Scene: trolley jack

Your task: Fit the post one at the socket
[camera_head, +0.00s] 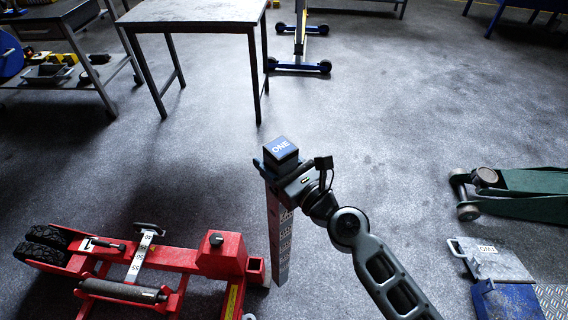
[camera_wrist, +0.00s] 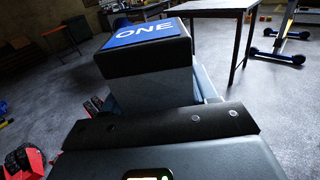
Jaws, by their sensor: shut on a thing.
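Post one (camera_head: 279,240) is a tall pale post with dark markings down its side and a blue cap reading "ONE". My gripper (camera_head: 279,172) is shut on it just below the cap and holds it upright. The cap fills the upper middle of the wrist view (camera_wrist: 145,45). The red trolley jack (camera_head: 222,258) lies at lower left in the head view. A small square red socket (camera_head: 255,271) sits at its right end. The post's lower end shows just right of the socket, apart from it in the picture. I cannot tell its height above the floor.
A grey table (camera_head: 195,14) stands behind, with a shelf trolley (camera_head: 75,75) at far left. A green jack (camera_head: 525,183) and a blue-and-grey labelled piece (camera_head: 495,265) lie at right. A blue wheeled stand (camera_head: 298,65) is at the back. The middle floor is clear.

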